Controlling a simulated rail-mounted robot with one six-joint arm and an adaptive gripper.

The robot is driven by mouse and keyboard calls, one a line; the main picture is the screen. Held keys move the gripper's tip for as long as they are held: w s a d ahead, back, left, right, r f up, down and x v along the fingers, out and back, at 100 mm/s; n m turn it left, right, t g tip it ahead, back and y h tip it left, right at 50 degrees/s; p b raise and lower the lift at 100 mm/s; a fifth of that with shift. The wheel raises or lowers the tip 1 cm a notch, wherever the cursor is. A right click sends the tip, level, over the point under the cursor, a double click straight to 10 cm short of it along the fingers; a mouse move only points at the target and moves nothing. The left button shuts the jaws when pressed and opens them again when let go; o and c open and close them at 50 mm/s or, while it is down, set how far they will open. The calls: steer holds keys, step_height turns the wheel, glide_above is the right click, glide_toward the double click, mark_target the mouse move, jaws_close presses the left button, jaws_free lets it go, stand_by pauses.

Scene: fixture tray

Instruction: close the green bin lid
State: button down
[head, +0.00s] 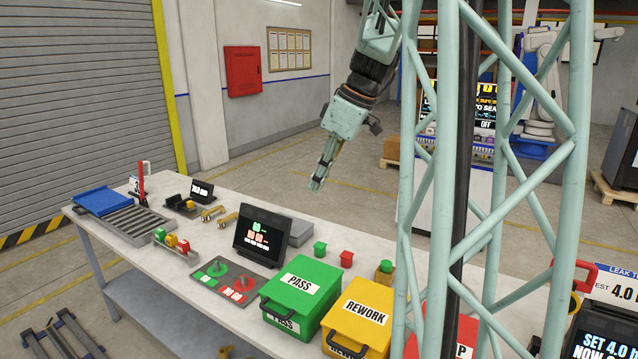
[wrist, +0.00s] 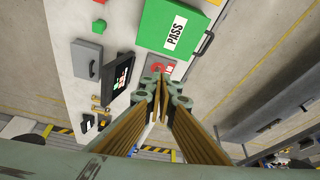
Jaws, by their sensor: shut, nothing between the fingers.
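The green bin (head: 297,305) stands on the bench in the head view, with PASS labels on its top and front. Its green lid (head: 318,274) looks flat and down over the bin, with a black handle at the front edge. The lid (wrist: 158,22) and its handle (wrist: 204,43) also show from above at the top of the wrist view. My gripper (head: 317,184) is shut and empty, high above the bench and apart from the bin.
A yellow REWORK bin (head: 345,338) stands right of the green bin, and a red bin (head: 465,340) is partly hidden by my column. A dark display (head: 262,238) and a green-and-red plate (head: 222,281) are to the left. The air around my gripper is clear.

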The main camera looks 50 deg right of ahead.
steer(key=s+a+r, duration=0.1)
steer(key=s+a, duration=0.2)
steer(key=a, duration=0.1)
steer(key=shift+s+a+r, duration=0.2)
steer(key=shift+a+r, duration=0.2)
stand_by(0.8)
